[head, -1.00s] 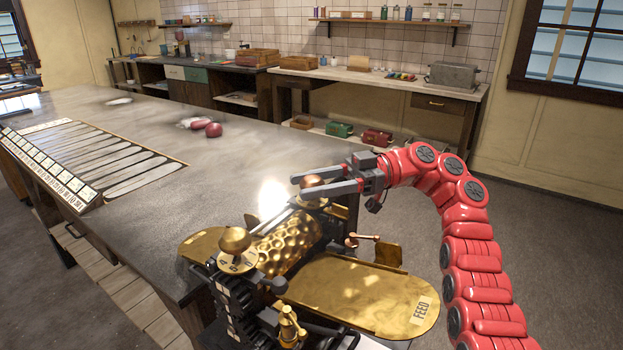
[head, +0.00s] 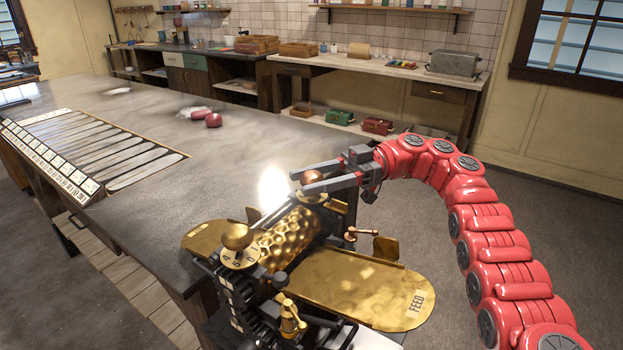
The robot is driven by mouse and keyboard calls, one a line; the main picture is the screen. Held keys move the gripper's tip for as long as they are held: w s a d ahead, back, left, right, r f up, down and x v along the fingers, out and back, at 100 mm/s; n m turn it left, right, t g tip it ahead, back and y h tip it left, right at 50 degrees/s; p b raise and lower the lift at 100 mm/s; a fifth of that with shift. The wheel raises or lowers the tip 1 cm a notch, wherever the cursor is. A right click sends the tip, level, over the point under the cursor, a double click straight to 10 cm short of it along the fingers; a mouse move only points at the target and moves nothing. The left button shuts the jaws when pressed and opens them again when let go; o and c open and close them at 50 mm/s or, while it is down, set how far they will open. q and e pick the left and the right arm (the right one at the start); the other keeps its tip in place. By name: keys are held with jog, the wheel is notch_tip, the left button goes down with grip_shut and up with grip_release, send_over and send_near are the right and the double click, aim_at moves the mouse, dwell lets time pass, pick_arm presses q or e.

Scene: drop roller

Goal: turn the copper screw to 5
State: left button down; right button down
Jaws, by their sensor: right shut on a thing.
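The drop roller machine stands at the table's near right corner, with a dimpled brass roller (head: 287,240) across it. The copper screw (head: 309,177) has a round copper knob at the roller's far end. My right gripper (head: 308,182) reaches in from the right and is shut on this knob, one finger on each side. The scale under the copper knob is mostly hidden by the fingers, so I cannot read its number. A brass screw (head: 237,236) at the near end sits over a numbered dial (head: 240,258). My left gripper is not in view.
A brass feed tray (head: 365,290) marked FEED sticks out to the right. A small copper crank (head: 362,233) stands behind it. Red lumps (head: 213,120) and a slotted board (head: 100,155) lie on the grey table (head: 160,200); its middle is mostly clear.

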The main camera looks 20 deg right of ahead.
aim_at(313, 176)
jog(key=shift+c, duration=1.4)
grip_release()
jog(key=shift+r, duration=0.1)
jog(key=shift+r, duration=0.35)
notch_tip(313, 176, up, 4)
jog(key=p, duration=0.3)
jog(key=shift+s+f+b, duration=0.45)
jog(key=shift+f+b, duration=0.3)
jog(key=shift+f, duration=0.1)
jog(key=s+a+r+b, duration=0.1)
jog(key=s+a+b, duration=0.1)
jog(key=s, duration=0.5)
jog(key=s+a+b, duration=0.1)
jog(key=s+a, duration=0.1)
jog(key=s, duration=0.5)
jog(key=shift+s+a+r+b, duration=0.15)
jog(key=shift+s+r+b, duration=0.1)
jog(key=shift+r+b, duration=0.15)
